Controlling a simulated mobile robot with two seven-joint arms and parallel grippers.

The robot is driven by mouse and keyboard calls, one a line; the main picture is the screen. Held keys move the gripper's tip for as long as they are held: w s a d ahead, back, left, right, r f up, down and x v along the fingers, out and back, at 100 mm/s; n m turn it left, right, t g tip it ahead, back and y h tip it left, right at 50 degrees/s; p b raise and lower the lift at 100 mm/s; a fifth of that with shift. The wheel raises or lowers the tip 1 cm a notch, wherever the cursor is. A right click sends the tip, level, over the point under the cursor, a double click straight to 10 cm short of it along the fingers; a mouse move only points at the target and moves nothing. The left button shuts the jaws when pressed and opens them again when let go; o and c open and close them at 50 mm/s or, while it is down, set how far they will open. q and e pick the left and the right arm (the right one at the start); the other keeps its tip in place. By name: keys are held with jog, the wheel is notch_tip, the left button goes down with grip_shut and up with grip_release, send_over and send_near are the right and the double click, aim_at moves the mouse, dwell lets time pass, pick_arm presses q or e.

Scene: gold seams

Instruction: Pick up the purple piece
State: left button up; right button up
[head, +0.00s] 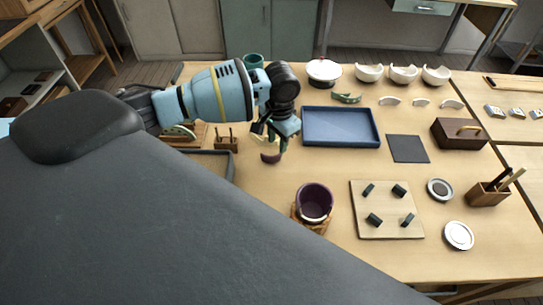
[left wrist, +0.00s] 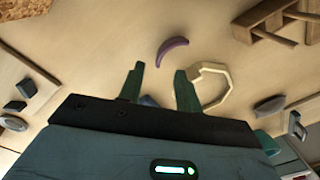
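The purple piece (left wrist: 172,48) is a small curved shard lying on the wooden table, just beyond my left fingertips in the left wrist view. In the head view it (head: 271,158) shows just below the left gripper, partly hidden by it. My left gripper (head: 270,138) points down over the table. In the left wrist view its two dark green fingers (left wrist: 159,69) stand apart with nothing gripped between them. A purple pot (head: 314,203) stands in a wooden holder nearer the front. My right gripper is not in view.
A cream hooked piece (left wrist: 212,88) lies close beside the right-hand finger in the left wrist view. A blue tray (head: 341,127) is right of the gripper, and a small wooden rack (head: 226,145) is left. A board with dark blocks (head: 386,210) lies front right.

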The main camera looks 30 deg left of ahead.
aim_at(278, 155)
pick_arm(q)
jog(key=shift+w+f, duration=0.15)
jog(key=shift+f, duration=1.6)
jog(key=shift+w+f, duration=0.15)
jog(key=shift+f, duration=1.55)
jog(key=shift+c, duration=0.2)
grip_shut()
